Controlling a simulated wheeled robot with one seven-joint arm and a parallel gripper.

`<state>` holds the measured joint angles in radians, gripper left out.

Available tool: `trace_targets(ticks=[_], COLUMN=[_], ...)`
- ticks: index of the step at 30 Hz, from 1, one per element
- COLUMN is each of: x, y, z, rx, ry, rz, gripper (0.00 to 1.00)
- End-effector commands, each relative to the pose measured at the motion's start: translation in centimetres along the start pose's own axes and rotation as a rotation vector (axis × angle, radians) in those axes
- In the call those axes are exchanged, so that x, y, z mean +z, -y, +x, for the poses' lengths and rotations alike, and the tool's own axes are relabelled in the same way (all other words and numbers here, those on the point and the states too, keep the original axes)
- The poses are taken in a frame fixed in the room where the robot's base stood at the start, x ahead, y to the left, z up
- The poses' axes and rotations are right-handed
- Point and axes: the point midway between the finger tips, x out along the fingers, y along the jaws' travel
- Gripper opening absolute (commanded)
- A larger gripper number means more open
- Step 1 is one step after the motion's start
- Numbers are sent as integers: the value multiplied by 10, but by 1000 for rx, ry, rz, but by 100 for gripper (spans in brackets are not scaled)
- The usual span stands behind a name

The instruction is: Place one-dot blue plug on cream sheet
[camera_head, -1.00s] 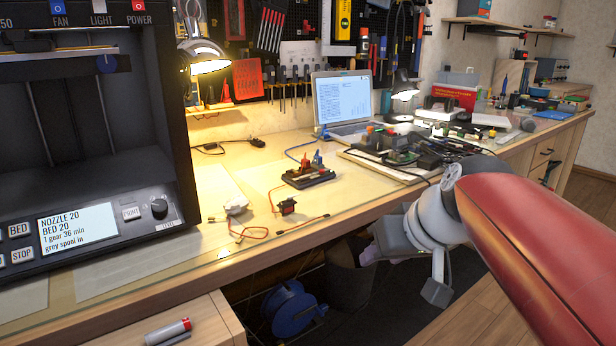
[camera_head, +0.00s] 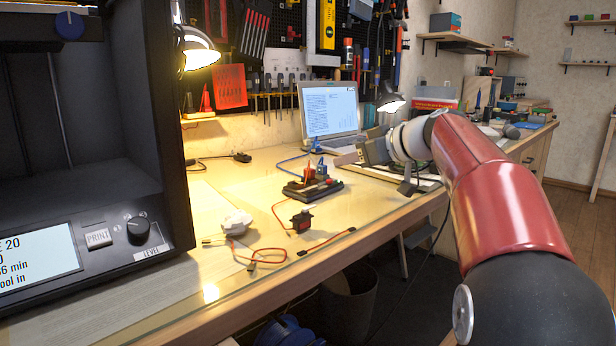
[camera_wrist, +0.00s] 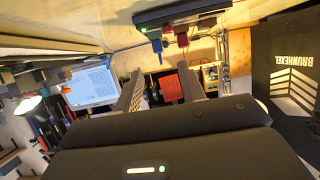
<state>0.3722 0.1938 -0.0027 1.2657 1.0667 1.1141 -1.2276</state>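A blue plug (camera_head: 321,167) stands upright in a black block (camera_head: 312,189) on the workbench, beside a red plug (camera_head: 309,172). In the wrist view the blue plug (camera_wrist: 157,47) hangs at the top centre, left of the red plug (camera_wrist: 182,39); its dots are too small to read. My gripper (camera_wrist: 160,72) is open, with nothing between its fingers. In the head view it is right of the block, above the bench and apart from the plugs. A pale cream sheet (camera_head: 207,203) lies on the bench beside the printer; its edges are faint.
A small black-and-red part (camera_head: 302,220) with wires and a white piece (camera_head: 237,222) lie in front of the block. A 3D printer (camera_head: 100,150) fills the left. A laptop (camera_head: 330,110) stands behind. A lamp (camera_head: 390,101) is near my arm.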

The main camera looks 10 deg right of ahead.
Motion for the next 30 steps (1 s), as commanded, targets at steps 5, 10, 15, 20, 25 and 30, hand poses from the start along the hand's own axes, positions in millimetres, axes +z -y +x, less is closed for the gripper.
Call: trace_targets(ticks=[5, 10, 15, 20, 25, 30], x=[-1, -1, -1, -1, -1, -1], y=[0, 0, -2, -2, -2, -2], z=[20, 34, 60, 75, 75, 75], rx=[-3, -3, -4, -2, -1, -1], ry=[0, 0, 1, 0, 0, 0], rz=[0, 0, 1, 0, 0, 0], gripper=[40, 40, 40, 40, 40, 19])
